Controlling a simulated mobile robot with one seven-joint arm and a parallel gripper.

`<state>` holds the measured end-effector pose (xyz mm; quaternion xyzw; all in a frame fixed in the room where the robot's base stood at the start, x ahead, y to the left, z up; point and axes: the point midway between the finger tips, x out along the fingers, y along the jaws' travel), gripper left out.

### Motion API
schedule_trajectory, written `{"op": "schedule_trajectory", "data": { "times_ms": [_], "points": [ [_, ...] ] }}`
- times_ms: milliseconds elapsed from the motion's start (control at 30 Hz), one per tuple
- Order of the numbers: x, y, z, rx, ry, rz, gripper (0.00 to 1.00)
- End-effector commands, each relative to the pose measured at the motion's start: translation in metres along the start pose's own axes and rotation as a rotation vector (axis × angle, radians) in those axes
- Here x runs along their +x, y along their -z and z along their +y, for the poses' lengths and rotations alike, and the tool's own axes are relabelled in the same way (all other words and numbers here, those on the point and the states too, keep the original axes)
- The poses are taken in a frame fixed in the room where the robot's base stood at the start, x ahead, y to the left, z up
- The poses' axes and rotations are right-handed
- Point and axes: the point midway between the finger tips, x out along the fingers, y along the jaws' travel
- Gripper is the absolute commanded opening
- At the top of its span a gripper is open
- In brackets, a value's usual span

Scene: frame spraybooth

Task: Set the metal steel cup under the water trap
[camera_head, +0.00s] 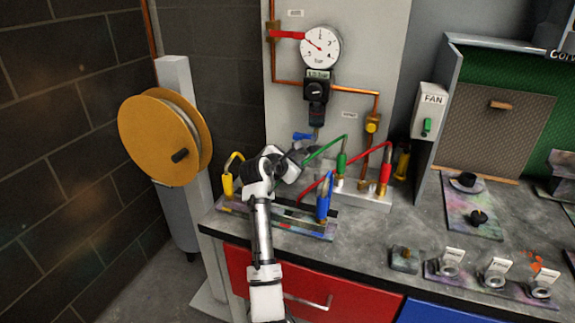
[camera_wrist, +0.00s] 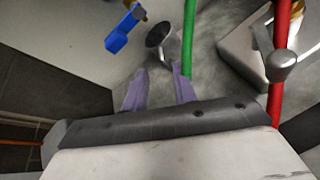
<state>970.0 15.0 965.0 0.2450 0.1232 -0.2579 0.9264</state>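The water trap (camera_head: 316,92) is the dark unit below the round pressure gauge, with a metal drain pipe and a blue lever (camera_head: 302,136) at its lower end. The blue lever also shows in the wrist view (camera_wrist: 118,40). My gripper (camera_wrist: 158,88) is open, its two purple-grey fingers apart with only grey surface between them. It is low over the bench, below the trap. A small dark round opening with a pale rim (camera_wrist: 159,34) shows beyond the fingertips; I cannot tell whether it is the steel cup. No steel cup is clearly identifiable in the head view.
Green (camera_head: 325,148), red (camera_head: 386,172) and blue (camera_head: 323,200) hoses or fittings stand close around my gripper. A yellow fitting (camera_head: 228,180) is to its left. Tagged metal pieces (camera_head: 495,277) lie at the bench's front right. Bare bench (camera_head: 420,222) lies right of the fittings.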

Motion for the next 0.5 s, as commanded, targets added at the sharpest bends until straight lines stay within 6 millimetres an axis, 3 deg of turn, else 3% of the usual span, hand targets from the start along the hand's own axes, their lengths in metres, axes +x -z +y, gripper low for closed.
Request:
{"op": "schedule_trajectory", "data": {
  "times_ms": [233,500],
  "points": [
    [-0.041,0.000,0.000,0.000,-0.002,-0.002,0.27],
    [-0.054,0.000,0.000,0.000,0.000,0.000,0.27]
  ]
}}
